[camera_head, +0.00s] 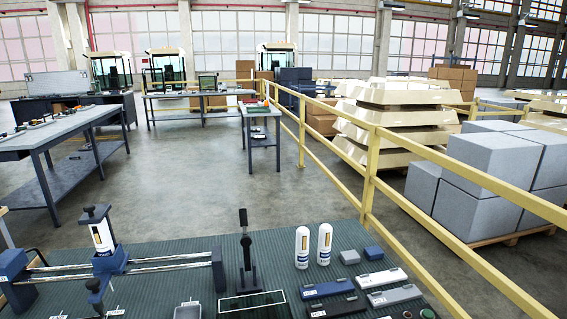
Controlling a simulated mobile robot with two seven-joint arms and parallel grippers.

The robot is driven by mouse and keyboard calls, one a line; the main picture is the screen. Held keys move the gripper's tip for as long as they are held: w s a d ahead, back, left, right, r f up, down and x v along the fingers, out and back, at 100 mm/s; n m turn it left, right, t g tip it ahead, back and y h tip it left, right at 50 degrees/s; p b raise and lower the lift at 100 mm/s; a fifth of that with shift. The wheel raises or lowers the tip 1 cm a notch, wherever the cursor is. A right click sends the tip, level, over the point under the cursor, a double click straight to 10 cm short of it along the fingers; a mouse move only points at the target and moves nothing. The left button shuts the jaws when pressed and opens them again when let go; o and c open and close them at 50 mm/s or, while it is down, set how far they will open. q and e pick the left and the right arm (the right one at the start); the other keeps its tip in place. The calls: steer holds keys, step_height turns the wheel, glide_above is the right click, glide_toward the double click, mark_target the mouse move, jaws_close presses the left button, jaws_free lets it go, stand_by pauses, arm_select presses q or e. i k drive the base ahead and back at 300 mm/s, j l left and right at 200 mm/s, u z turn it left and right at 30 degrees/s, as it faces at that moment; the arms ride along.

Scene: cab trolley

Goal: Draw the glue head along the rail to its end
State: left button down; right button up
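The glue head (109,262) is a dark blue carriage carrying an upright white bottle (103,235) with a dark cap. It sits on the rail (170,262), a pair of bright rods at the lower left, a little left of their middle. The rods run between a dark blue left end block (14,268) and a smaller right end block (217,268). A clear stretch of rods lies between the head and the right block. Neither of my grippers shows in the head view.
The ribbed work surface (290,240) bears an upright black lever (247,255), two white bottles (302,247), several small blocks and an open grey box (188,310). A yellow railing (440,228) runs along the right.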

mark_target(105, 268)
steer(key=i+l+u, duration=0.1)
steer(key=l+u, duration=0.2)
steer(key=l, duration=0.55)
steer(key=l+u, duration=0.3)
steer(key=l, duration=0.55)
steer(key=i, duration=0.05)
